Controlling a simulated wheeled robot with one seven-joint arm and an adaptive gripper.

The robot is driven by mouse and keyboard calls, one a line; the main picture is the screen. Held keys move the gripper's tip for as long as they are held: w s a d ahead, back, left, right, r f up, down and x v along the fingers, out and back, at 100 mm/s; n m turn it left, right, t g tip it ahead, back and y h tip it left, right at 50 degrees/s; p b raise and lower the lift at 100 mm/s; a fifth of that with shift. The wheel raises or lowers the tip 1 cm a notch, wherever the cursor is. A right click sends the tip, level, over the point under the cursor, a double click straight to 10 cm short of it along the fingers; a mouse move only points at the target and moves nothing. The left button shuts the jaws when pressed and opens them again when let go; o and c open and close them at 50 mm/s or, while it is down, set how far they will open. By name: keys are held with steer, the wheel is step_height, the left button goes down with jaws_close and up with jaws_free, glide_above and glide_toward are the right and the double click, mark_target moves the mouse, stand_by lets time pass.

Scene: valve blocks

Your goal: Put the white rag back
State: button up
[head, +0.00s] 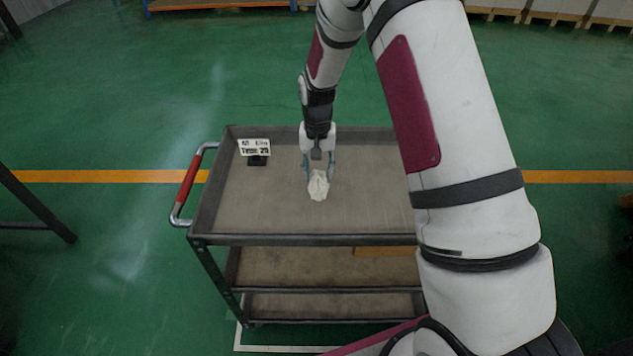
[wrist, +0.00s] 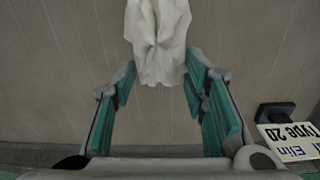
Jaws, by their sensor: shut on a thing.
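The white rag (head: 318,186) is a small crumpled cloth over the top shelf of the cart (head: 375,190). In the wrist view the rag (wrist: 160,38) shows at the top middle, pinched at its near end between the fingertips. My gripper (head: 318,172) points down and is shut on the rag; its teal fingers (wrist: 158,85) also show in the wrist view. I cannot tell whether the rag touches the shelf surface. My arm hides the right part of the cart.
A sign on a dark stand (head: 254,149) is at the shelf's back left. The cart has raised rims and a red handle (head: 189,177) on the left. The top shelf is otherwise clear where I see it. Green floor (head: 110,120) surrounds the cart.

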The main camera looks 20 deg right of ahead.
mark_target(319, 180)
steer(key=shift+d+f, duration=0.1)
steer(key=shift+f, duration=1.95)
steer(key=shift+f, duration=0.15)
steer(key=o, duration=1.1)
